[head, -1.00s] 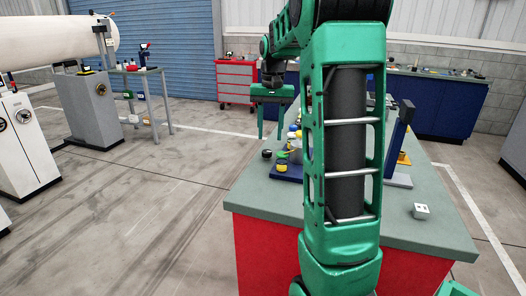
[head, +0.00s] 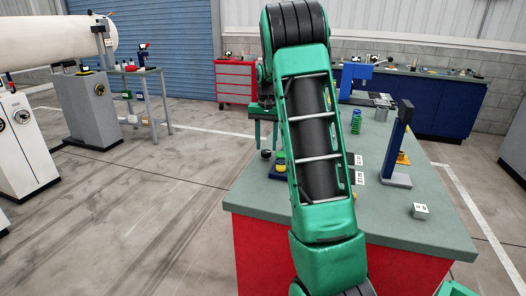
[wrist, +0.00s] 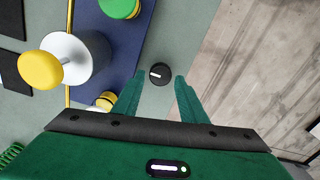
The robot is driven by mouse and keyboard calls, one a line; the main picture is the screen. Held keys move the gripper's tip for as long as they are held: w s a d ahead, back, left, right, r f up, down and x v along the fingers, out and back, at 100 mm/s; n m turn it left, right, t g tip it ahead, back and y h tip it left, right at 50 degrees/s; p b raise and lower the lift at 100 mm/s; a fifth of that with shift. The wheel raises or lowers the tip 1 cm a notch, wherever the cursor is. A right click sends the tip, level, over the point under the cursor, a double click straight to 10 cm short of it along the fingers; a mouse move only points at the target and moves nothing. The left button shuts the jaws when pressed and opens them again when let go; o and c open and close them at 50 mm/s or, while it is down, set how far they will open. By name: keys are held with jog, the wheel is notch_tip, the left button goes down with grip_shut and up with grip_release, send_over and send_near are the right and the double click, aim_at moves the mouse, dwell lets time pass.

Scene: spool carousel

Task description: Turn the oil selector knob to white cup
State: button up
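A small round black knob with a white pointer line (wrist: 160,73) sits on the grey-green tabletop in the wrist view. The line lies nearly level in the picture. In the head view the knob (head: 266,153) is a dark spot at the table's left edge. My gripper (wrist: 159,88) is open in the wrist view, with its green fingertips either side of the knob, apart from it; the height gap is unclear. In the head view my gripper (head: 266,141) hangs over that edge. A white cylinder (wrist: 82,58) with a yellow knobbed rod stands to the left; I cannot tell any white cup for certain.
A blue board (wrist: 108,48) lies beside the knob, carrying a green-topped part (wrist: 119,8). A green spring (head: 356,121), a blue post (head: 397,140) and a small white block (head: 420,211) stand on the table. Open floor lies left of the table.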

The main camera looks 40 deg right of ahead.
aim_at(266, 155)
jog(key=shift+f, duration=1.4)
jog(key=c, duration=0.7)
jog(key=shift+a, duration=0.3)
jog(key=shift+c, duration=0.2)
jog(key=shift+d, duration=0.15)
jog(key=shift+d+r, duration=0.15)
jog(key=shift+d, duration=0.15)
jog(key=o, duration=0.7)
jog(key=shift+o, duration=0.2)
jog(key=shift+a, duration=0.1)
